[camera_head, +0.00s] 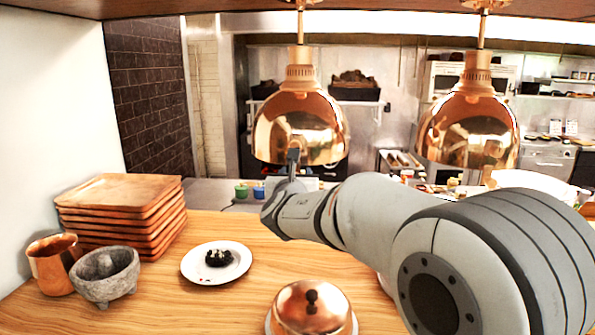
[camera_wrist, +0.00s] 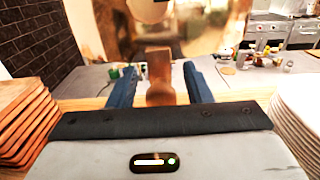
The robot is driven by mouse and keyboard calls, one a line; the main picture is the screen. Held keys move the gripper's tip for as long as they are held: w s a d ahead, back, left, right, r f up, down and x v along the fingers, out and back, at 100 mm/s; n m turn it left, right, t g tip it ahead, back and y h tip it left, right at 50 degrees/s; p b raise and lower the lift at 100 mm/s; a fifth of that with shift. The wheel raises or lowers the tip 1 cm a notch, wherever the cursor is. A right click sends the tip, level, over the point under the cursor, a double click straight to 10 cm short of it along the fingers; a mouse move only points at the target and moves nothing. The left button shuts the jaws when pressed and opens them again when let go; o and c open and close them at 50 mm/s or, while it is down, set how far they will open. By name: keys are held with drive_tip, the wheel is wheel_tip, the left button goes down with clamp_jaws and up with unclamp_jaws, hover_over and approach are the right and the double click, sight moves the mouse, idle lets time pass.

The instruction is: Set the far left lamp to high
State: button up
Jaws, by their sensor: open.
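The left copper lamp (camera_head: 300,128) hangs from a rod over the counter in the head view. Its shiny copper dome fills the upper middle of the wrist view (camera_wrist: 205,28). My gripper (camera_head: 293,158) is raised at the lower rim of this lamp, on the near side. In the wrist view its two blue fingers are apart, with a brown-copper upright piece (camera_wrist: 160,75) between them. That piece looks like a lever or knob under the lamp; I cannot tell whether the fingers touch it. The lamp's setting cannot be read. A second copper lamp (camera_head: 470,128) hangs to the right.
On the wooden counter (camera_head: 215,308) stand stacked wooden trays (camera_head: 120,205), a copper mug (camera_head: 52,265), a stone mortar (camera_head: 105,275), a white plate (camera_head: 195,265) with dark food, and a copper cloche (camera_head: 312,310). White stacked plates (camera_wrist: 298,110) are at the right in the wrist view.

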drive_tip(key=shift+w, duration=0.15)
drive_tip(key=shift+c, duration=0.4)
clamp_jaws()
